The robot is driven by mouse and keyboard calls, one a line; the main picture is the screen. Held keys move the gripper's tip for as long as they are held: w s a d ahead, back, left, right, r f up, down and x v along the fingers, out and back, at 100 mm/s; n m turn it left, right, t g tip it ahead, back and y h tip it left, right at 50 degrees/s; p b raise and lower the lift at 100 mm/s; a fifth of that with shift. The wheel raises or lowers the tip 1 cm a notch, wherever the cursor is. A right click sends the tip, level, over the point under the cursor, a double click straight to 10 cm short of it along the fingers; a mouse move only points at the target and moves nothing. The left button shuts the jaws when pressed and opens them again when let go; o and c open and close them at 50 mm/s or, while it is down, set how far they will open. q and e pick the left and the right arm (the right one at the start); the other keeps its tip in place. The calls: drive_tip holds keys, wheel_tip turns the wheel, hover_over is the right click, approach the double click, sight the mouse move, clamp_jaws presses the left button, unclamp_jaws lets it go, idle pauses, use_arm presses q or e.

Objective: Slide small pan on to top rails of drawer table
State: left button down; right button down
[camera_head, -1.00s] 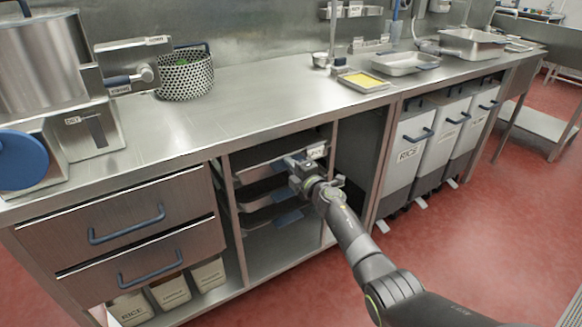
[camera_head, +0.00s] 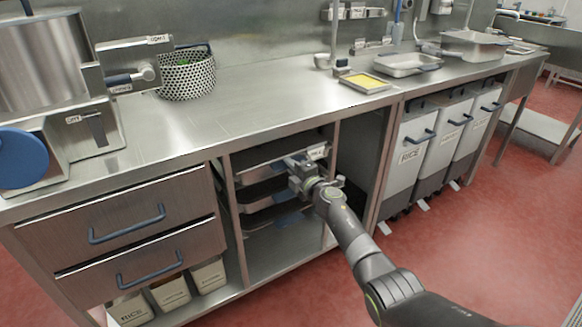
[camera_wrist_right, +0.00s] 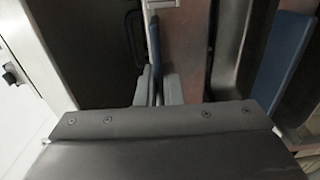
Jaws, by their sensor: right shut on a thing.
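The small pan (camera_head: 262,153) is a grey metal pan at the top of the open bay in the drawer table (camera_head: 240,258). Most of it lies inside under the counter. My right gripper (camera_head: 294,168) is at its front edge. In the right wrist view, the fingers (camera_wrist_right: 158,88) are closed around a thin blue strip (camera_wrist_right: 153,42), which looks like the pan's handle. The top rails are mostly hidden, so I cannot tell how the pan sits on them. My left gripper is not in view.
More pans (camera_head: 262,192) with blue handles sit lower in the same bay. Two closed drawers (camera_head: 130,220) are to the left. The counter (camera_head: 250,112) is close above my gripper. Red floor in front is clear.

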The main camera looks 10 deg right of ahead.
drive_tip(key=shift+r, duration=0.35)
drive_tip(key=c, duration=1.5)
unclamp_jaws()
drive_tip(key=shift+o, duration=0.8)
drive_tip(key=shift+s+f, duration=0.1)
drive_tip(key=shift+f, duration=0.4)
drive_tip(key=o, duration=0.3)
drive_tip(key=shift+r, duration=0.1)
drive_tip(key=shift+r, duration=0.1)
